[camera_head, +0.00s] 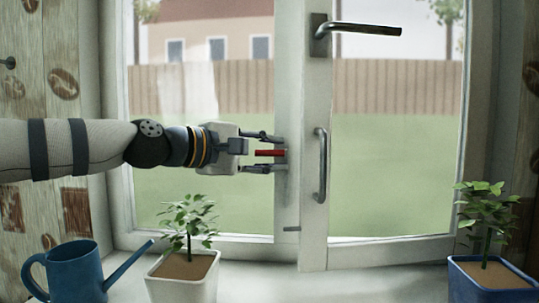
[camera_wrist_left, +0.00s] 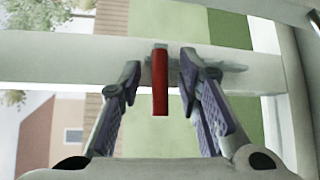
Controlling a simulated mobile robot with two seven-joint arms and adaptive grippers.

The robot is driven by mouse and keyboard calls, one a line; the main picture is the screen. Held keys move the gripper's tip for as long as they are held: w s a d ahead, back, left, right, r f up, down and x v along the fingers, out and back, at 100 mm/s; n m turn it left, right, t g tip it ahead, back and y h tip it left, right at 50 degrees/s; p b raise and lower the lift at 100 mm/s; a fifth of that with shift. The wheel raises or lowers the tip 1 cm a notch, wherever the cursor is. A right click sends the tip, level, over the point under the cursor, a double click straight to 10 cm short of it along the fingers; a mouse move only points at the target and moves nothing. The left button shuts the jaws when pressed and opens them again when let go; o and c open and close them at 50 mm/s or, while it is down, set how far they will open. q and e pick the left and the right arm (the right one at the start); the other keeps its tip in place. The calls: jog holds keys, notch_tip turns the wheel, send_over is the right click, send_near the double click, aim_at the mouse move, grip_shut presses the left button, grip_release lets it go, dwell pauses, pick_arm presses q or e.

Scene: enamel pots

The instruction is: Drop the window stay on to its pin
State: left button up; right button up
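A short red bar (camera_head: 270,153), apparently the grip of the window stay, sticks out from a grey metal plate (camera_head: 281,172) on the upright window post. My left gripper (camera_head: 264,153) is open, with one finger above and one below the red bar. In the left wrist view the red bar (camera_wrist_left: 160,82) lies between the two fingertips (camera_wrist_left: 160,66), with a gap on each side. The rest of the stay is hard to make out. A small grey peg (camera_head: 291,229) shows lower on the post; I cannot tell whether it is the pin. My right gripper is out of view.
The right window sash (camera_head: 313,240) has a vertical pull handle (camera_head: 321,165) and a lever handle (camera_head: 355,28). On the sill stand a blue watering can (camera_head: 75,275), a white potted plant (camera_head: 183,275) and a blue potted plant (camera_head: 490,275). The sill between the pots is clear.

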pick_arm(q)
jog(key=shift+c, duration=0.2)
grip_shut()
jog(key=shift+s, duration=0.1)
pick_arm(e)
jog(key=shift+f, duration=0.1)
pick_arm(q)
jog(key=s+f+m+t+h+b, duration=0.1)
jog(key=s+f+m, duration=0.1)
jog(key=s+f, duration=0.2)
jog(key=shift+s, duration=0.95)
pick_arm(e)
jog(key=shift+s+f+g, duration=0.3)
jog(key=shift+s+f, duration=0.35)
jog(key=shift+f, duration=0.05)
